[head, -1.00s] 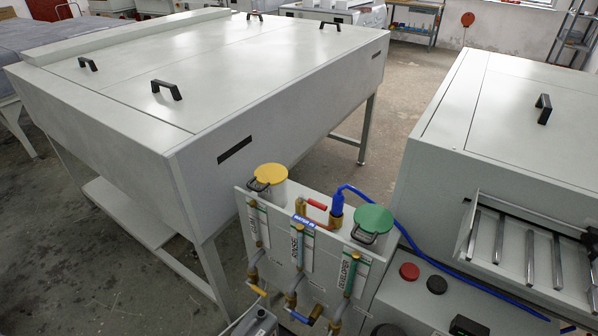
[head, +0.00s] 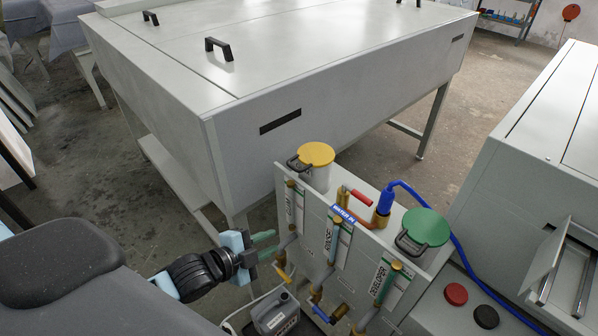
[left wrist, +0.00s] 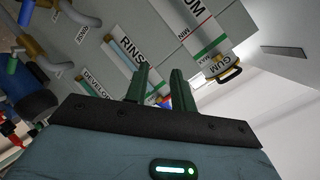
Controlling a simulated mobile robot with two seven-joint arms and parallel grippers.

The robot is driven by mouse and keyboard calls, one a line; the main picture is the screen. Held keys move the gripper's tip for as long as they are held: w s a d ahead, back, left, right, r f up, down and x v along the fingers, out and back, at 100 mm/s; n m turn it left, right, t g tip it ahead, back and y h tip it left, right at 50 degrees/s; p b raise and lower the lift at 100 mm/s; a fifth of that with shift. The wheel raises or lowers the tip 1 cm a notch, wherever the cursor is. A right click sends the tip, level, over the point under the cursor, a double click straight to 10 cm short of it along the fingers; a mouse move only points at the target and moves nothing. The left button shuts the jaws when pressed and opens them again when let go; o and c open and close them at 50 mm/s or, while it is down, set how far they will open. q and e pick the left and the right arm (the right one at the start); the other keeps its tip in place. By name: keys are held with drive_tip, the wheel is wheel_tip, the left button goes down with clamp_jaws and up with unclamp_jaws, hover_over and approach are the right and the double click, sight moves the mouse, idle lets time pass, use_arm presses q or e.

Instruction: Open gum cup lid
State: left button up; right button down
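The gum cup has a round yellow lid (head: 316,154) with a dark handle at its left, and the lid lies shut on the white cup at the top left of the panel in the head view. In the left wrist view the cup's GUM label (left wrist: 208,68) and the dark handle (left wrist: 222,75) show at the upper right. My left gripper (head: 268,246) is open and empty, below and left of the cup beside the panel's left edge. Its two green fingers (left wrist: 157,85) stand apart in the wrist view. My right gripper is in neither view.
A green-lidded developer cup (head: 425,226) stands to the right on the same panel. Between the cups are a blue hose fitting (head: 385,201) and a red valve handle (head: 361,195). Pipes and valves run down the front. A large grey machine (head: 240,128) stands behind.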

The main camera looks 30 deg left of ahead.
sight(294, 170)
use_arm(q)
drive_tip(key=w+a+r+m+t+b, duration=0.1)
drive_tip(key=w+a+r+m, duration=0.2)
drive_tip(key=w+r+m, duration=0.4)
wheel_tip(294, 170, up, 4)
drive_tip(key=shift+w+a+r+t+h+b, duration=0.1)
drive_tip(key=shift+w+a+t+h+b, duration=0.3)
drive_tip(key=shift+w, duration=0.75)
drive_tip(key=shift+w+d, duration=0.1)
drive_tip(key=shift+x, duration=3.75)
drive_tip(key=shift+d, duration=0.1)
clamp_jaws()
